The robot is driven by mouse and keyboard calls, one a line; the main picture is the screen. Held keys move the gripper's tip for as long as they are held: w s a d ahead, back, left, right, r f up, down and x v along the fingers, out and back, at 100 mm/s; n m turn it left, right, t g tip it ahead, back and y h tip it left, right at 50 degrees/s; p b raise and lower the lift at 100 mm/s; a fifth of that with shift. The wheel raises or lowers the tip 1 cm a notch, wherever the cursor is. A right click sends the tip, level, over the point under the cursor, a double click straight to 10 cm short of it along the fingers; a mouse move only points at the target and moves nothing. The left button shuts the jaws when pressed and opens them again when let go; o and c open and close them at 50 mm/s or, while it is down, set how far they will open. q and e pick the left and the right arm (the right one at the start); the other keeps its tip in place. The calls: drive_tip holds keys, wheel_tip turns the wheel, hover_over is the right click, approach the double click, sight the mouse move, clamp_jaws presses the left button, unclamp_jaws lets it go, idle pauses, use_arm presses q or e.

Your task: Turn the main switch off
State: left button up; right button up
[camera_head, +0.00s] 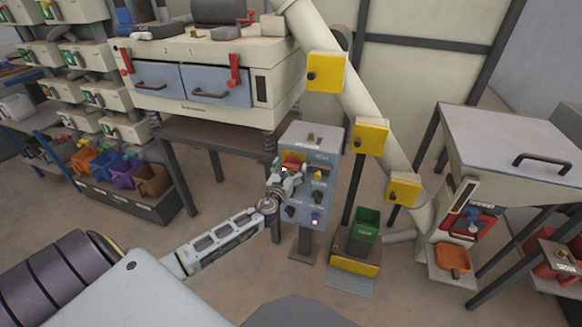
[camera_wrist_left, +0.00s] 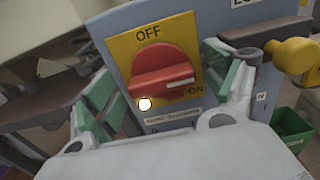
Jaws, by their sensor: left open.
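The main switch is a red rotary knob (camera_wrist_left: 163,66) on a yellow plate (camera_wrist_left: 125,50) on the grey-blue control box (camera_head: 322,150). The plate reads OFF at the top and ON at the lower right. The knob's white mark points right, towards ON. In the head view the red knob (camera_head: 293,164) shows just above my left gripper (camera_head: 287,180). In the wrist view my left gripper (camera_wrist_left: 160,85) is open, its green-padded fingers on either side of the knob. Gaps show between pads and knob; I cannot tell the exact depth. My right gripper is out of view.
A yellow knob (camera_wrist_left: 296,51) sticks out close to the right finger.

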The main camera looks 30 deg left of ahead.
use_arm(q)
drive_tip(key=shift+w+a, duration=0.15)
drive_tip(key=shift+w, duration=0.45)
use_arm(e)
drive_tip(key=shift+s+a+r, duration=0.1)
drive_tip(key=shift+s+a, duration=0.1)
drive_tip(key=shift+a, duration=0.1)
use_arm(q)
drive_tip(key=c, duration=0.9)
drive_tip(key=shift+c, duration=0.6)
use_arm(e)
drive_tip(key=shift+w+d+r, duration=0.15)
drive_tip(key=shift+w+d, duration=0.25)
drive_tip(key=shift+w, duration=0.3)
